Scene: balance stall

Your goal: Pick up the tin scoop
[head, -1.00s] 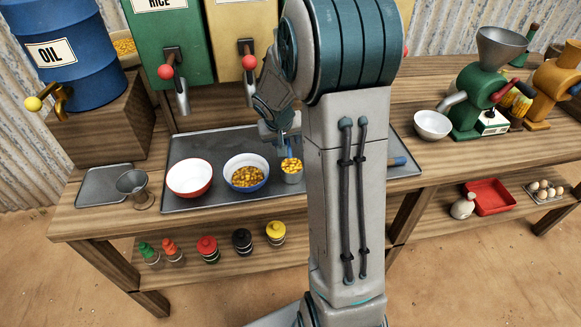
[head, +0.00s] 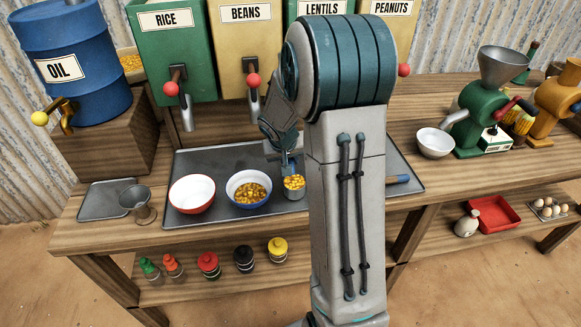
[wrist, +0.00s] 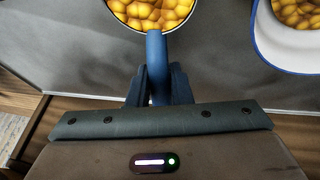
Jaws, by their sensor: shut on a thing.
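The tin scoop (head: 293,189) is a small metal cup full of yellow kernels, with a blue handle. In the wrist view its handle (wrist: 156,55) runs down between my gripper's fingers, and its round mouth is at the top edge. My gripper (head: 290,166) is shut on this handle, above the right side of the blue-rimmed bowl's neighbourhood on the tray. The scoop is upright, and I cannot tell whether its base touches the grey tray (head: 225,213). The white bowl with a blue rim (head: 249,200), holding yellow kernels, is close to its left.
A red bowl (head: 192,195) stands left on the tray, beside a metal funnel (head: 137,203). A blue handle (head: 398,180) lies at the tray's right. Rice (head: 172,65) and beans (head: 250,55) dispensers stand behind. My arm hides the tray's middle right.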

